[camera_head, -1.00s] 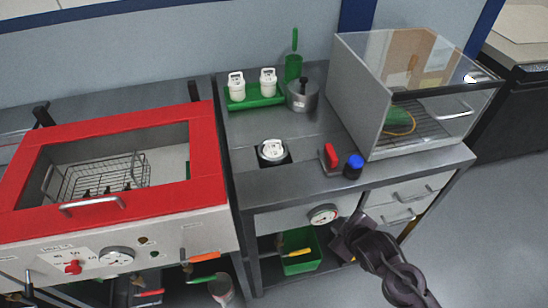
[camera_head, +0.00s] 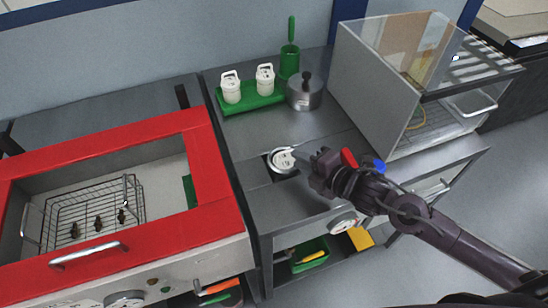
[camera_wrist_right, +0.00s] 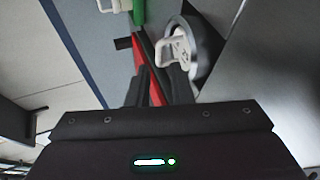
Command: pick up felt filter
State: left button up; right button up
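No part is labelled as a felt filter, and I cannot tell which one it is. A white part with a loop handle (camera_head: 284,160) sits in a round opening in the bench top. It also shows in the right wrist view (camera_wrist_right: 172,50), inside a grey ring. Two similar white handled parts (camera_head: 230,88) (camera_head: 265,78) stand on a green tray (camera_head: 250,104) at the back. My right gripper (camera_head: 310,170) is just right of the seated white part, apparently with nothing held. In the wrist view its dark fingers stand apart with red visible between them. My left gripper is out of view.
A steel pot (camera_head: 304,94) and a green cylinder (camera_head: 289,62) stand near the tray. A clear-lidded cabinet (camera_head: 370,85) is at right. A red-framed basin (camera_head: 215,185) with a wire basket is at left. Red (camera_head: 349,157) and blue (camera_head: 379,166) items are partly behind my arm.

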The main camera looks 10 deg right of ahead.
aim_at(284, 153)
jog(key=shift+w+a+f, duration=0.1)
jog(key=shift+w+a, duration=0.2)
jog(key=shift+w, duration=0.15)
jog(key=shift+p+x, duration=0.75)
jog(key=p+x, duration=0.1)
jog(key=x, duration=0.2)
jog(key=shift+w+a+f, duration=0.1)
jog(key=shift+w+f, duration=0.05)
jog(key=shift+w, duration=0.15)
jog(key=shift+w+a+f, duration=0.1)
jog(key=shift+w, duration=0.05)
grip_shut()
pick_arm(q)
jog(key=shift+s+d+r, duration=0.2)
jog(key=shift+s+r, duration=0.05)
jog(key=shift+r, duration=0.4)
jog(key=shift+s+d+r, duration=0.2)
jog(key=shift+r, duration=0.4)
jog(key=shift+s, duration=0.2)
